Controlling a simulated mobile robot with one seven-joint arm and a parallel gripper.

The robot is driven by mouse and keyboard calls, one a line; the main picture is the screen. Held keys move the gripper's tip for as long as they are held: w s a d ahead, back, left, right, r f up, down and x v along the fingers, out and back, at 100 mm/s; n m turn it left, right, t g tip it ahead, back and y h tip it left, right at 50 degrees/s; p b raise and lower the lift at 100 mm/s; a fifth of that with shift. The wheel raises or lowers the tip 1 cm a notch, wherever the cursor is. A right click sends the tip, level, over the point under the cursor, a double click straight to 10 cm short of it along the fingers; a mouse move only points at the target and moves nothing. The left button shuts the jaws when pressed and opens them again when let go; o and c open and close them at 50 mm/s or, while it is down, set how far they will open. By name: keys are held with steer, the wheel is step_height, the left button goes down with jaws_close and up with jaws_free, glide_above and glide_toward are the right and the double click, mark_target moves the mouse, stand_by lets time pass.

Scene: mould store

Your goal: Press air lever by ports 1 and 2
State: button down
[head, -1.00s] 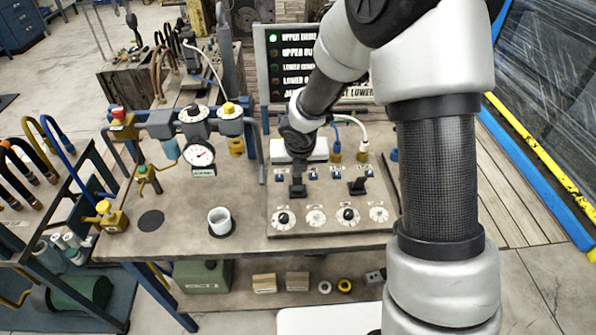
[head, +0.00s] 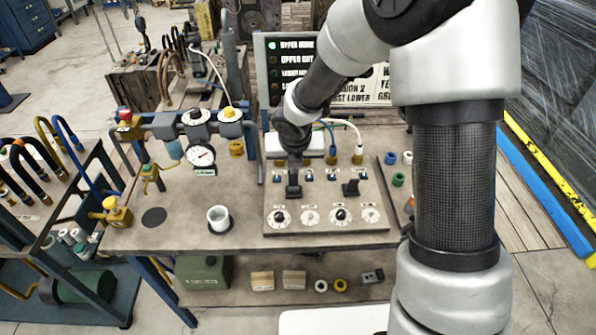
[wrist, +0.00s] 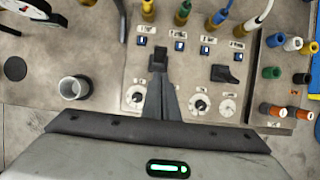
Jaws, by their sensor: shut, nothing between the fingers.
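A control panel (head: 325,216) lies on the bench and carries two black levers, a row of blue switches and a row of round dials. The left lever (head: 293,191) is right under my gripper (head: 295,162); it also shows in the wrist view (wrist: 158,56). My gripper is shut and empty, and in the wrist view its narrow fingers (wrist: 164,76) end at this lever. I cannot tell whether they touch it. The right lever (head: 351,188) stands apart, also in the wrist view (wrist: 224,74). The port labels are too small to read.
A white cup (head: 218,220) stands left of the panel. A gauge (head: 200,156) and valves stand at the back left. Hoses (head: 350,128) rise behind the panel. Coloured plugs (wrist: 294,44) lie to its right. A lit sign board (head: 297,60) stands behind.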

step_height(320, 180, up, 6)
steer(key=w, duration=0.1)
steer(key=shift+w+a+r, duration=0.15)
steer(key=shift+w, duration=0.1)
steer(key=s+d+r+m+h, duration=0.2)
steer(key=s+d+r+m, duration=1.1)
steer(key=m, duration=0.5)
steer(key=s+r+m+y, duration=0.1)
steer(key=s+r+m, duration=0.1)
steer(key=s+m, duration=0.5)
steer(key=s+a+r+m+y, duration=0.1)
steer(key=s+r+m, duration=0.1)
steer(key=s+m, duration=0.5)
steer(key=m, duration=0.4)
steer(key=shift+r+t, duration=0.4)
